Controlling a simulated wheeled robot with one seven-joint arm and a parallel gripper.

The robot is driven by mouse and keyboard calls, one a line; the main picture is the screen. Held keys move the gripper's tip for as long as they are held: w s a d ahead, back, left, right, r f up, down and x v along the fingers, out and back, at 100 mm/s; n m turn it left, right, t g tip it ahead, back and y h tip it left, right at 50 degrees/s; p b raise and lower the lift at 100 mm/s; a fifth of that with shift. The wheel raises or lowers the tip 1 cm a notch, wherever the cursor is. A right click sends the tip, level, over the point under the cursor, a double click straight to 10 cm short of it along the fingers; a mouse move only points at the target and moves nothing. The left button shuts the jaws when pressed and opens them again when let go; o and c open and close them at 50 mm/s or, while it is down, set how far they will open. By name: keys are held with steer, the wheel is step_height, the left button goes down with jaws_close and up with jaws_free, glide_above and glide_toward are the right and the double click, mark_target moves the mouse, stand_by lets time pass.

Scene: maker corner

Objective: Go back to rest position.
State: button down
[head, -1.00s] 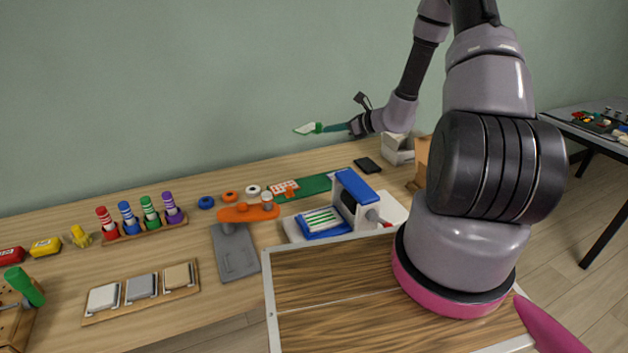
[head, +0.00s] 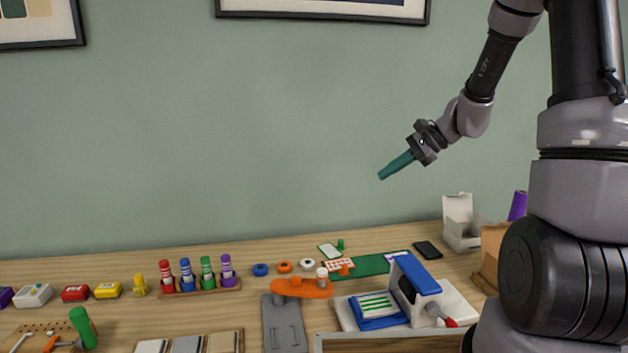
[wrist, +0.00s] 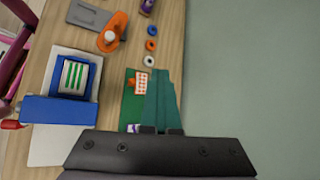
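My gripper (head: 382,176) is up in the air in front of the wall, above the back right of the workbench. Its teal fingers point down and to the left in the head view and look pressed together as one wedge, with nothing visible between them. In the wrist view the fingers (wrist: 160,102) lie side by side over the green mat (wrist: 133,108). A small white flat piece (head: 328,251) with a green knob (head: 340,244) shows at the back of the bench, below and left of the gripper and apart from it.
The bench (head: 120,325) holds a blue-and-white machine (head: 416,275), an orange-topped grey stand (head: 302,289), a rack of coloured markers (head: 206,275), a black phone (head: 428,250) and an open white box (head: 460,222). The air around my gripper is free.

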steer(key=s+d+r+n+t+h, duration=0.2)
steer(key=s+r+n+h, duration=0.1)
steer(key=s+r, duration=0.6)
steer(key=s+d+r+n+t+h, duration=0.2)
steer(key=s+r+n, duration=0.4)
steer(key=s, duration=0.7)
step_height(320, 180, up, 3)
steer(key=shift+s+d+f+t+h, duration=0.15)
steer(key=shift+d+t+h, duration=0.15)
steer(key=shift+d+h, duration=0.65)
steer(key=c, duration=1.6)
jaws_free()
steer(key=shift+a+h, duration=0.25)
steer(key=shift+a, duration=0.05)
